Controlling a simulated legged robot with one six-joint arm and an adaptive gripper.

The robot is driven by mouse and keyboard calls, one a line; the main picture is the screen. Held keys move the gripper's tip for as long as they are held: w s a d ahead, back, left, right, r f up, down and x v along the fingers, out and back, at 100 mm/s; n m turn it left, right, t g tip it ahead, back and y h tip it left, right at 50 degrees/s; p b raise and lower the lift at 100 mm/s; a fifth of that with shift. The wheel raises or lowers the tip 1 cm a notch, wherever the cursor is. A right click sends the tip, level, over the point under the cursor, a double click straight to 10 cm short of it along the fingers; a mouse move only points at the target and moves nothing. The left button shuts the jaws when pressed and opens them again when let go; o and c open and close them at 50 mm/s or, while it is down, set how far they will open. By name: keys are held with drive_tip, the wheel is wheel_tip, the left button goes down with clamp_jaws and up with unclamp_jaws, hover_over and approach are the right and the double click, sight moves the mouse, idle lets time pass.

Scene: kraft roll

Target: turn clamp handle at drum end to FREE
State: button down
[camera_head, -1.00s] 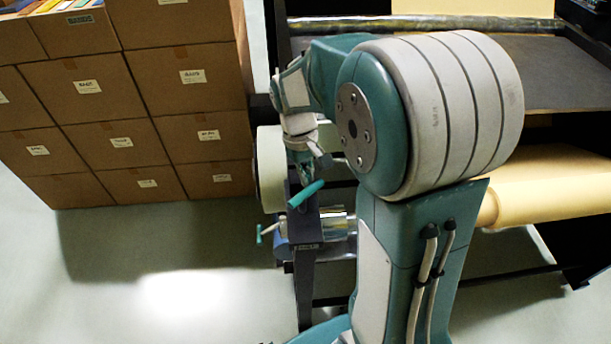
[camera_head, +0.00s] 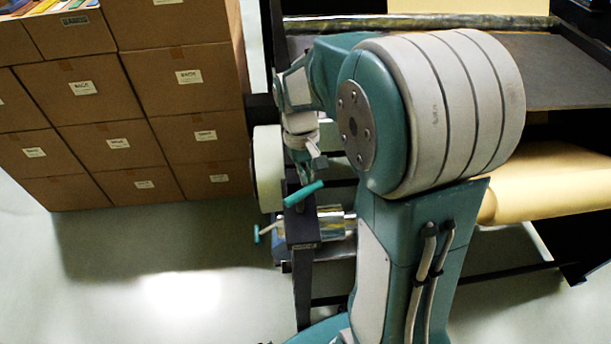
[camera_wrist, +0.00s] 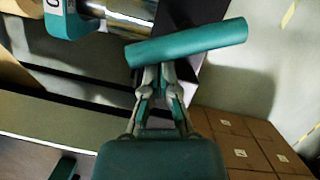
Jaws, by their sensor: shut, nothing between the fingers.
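A teal bar-shaped handle (camera_head: 304,193) sits at the end of the dark frame, just beside my gripper (camera_head: 296,172). In the wrist view the teal bar (camera_wrist: 187,43) lies slantwise across the top centre. My gripper (camera_wrist: 160,74) is shut and empty, its tips right at the bar's near side; I cannot tell whether they touch it. A smaller teal T-handle (camera_head: 258,235) on a thin rod sticks out to the left, near a shiny metal drum (camera_head: 333,224). No FREE marking is readable. My arm hides part of the machine.
A teal collar (camera_wrist: 66,22) with a partly cut-off white label shows at the wrist view's top left. Stacked cardboard boxes (camera_head: 118,143) stand at left. A kraft paper roll (camera_head: 550,190) lies at right. Floor (camera_head: 180,270) between boxes and machine is clear.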

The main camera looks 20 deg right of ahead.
drive_tip(key=shift+s+d+m, duration=0.1)
drive_tip(key=shift+s+m, duration=0.05)
drive_tip(key=shift+m, duration=0.15)
drive_tip(key=shift+s+d, duration=0.1)
idle(2.4)
